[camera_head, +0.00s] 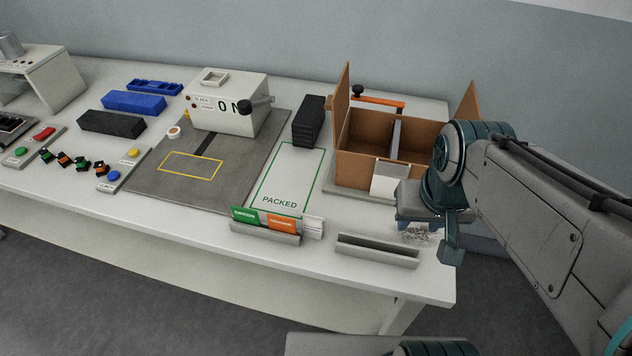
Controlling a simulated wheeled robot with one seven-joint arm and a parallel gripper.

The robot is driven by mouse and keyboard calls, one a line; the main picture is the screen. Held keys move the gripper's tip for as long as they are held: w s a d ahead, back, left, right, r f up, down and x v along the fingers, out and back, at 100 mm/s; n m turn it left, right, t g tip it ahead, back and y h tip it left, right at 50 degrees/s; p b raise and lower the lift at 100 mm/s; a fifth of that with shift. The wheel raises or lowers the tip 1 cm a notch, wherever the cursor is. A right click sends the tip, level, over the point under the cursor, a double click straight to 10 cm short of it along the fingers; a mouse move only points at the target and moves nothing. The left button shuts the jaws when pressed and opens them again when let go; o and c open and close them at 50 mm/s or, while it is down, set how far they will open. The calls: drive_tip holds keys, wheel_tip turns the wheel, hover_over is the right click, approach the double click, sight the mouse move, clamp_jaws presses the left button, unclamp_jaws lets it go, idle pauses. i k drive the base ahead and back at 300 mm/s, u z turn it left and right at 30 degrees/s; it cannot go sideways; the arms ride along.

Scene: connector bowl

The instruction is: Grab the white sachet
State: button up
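My gripper (418,221) is low over the right front part of the table, in front of the brown box. Its fingertips are small and partly hidden by my arm, so I cannot tell whether it is open or shut. A pale, speckled, crumpled thing (418,235) shows right below it; I cannot tell whether this is the white sachet or whether the fingers touch it. White flat pieces (313,227) stand at the right end of a small rack, beside green and orange ones.
The open brown box (363,167) has raised flaps and a divider. A white panel (389,180) is at its front. A grey empty tray (378,250) lies near the front edge. The area marked "PACKED" (287,180) is mostly clear.

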sight(313, 226)
drive_tip(key=k, duration=0.5)
drive_tip(key=u, duration=2.35)
drive_tip(key=i, duration=1.4)
drive_tip(key=z, duration=3.3)
